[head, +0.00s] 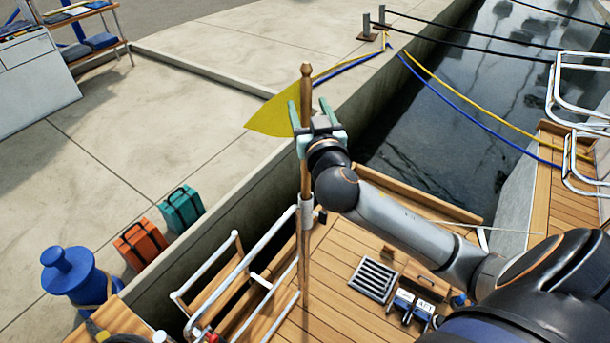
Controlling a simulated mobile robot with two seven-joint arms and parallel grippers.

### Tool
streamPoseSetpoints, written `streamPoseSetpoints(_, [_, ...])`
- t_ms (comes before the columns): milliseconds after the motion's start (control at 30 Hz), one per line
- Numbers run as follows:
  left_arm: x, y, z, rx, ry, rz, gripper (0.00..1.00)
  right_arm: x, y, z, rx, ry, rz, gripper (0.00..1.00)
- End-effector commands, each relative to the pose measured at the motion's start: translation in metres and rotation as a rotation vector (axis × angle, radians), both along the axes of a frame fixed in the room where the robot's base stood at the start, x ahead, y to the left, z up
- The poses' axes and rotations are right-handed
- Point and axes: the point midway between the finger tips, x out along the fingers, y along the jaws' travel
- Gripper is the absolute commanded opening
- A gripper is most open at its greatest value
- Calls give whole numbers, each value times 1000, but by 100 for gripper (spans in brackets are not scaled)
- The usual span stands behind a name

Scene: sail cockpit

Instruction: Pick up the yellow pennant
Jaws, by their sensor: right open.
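The staff stands upright at the boat's stern rail. My left gripper is not in view.
White rails (245,275) stand at the stern, left of the staff. On the quay are a blue bollard (72,272), an orange case (140,244) and a teal case (181,208). Mooring lines (463,112) cross the water at right. The deck (335,265) has a grate (372,279).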

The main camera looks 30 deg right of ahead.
Motion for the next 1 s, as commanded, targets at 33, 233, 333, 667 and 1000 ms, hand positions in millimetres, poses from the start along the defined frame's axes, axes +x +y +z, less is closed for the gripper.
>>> streamPoseSetpoints(33, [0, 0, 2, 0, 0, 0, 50, 4, -2, 1, -1, 0, 0, 65])
streamPoseSetpoints(233, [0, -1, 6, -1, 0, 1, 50, 15, -7, 2, -2, 1, 0, 65])
streamPoseSetpoints(333, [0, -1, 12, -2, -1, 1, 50, 27, -13, 5, -3, 1, -1, 65])
streamPoseSetpoints(667, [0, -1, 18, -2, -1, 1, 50, 55, -25, 2, 1, 2, 0, 65])
streamPoseSetpoints(1000, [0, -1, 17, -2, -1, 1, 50, 56, -25, 2, 1, 2, 1, 52])
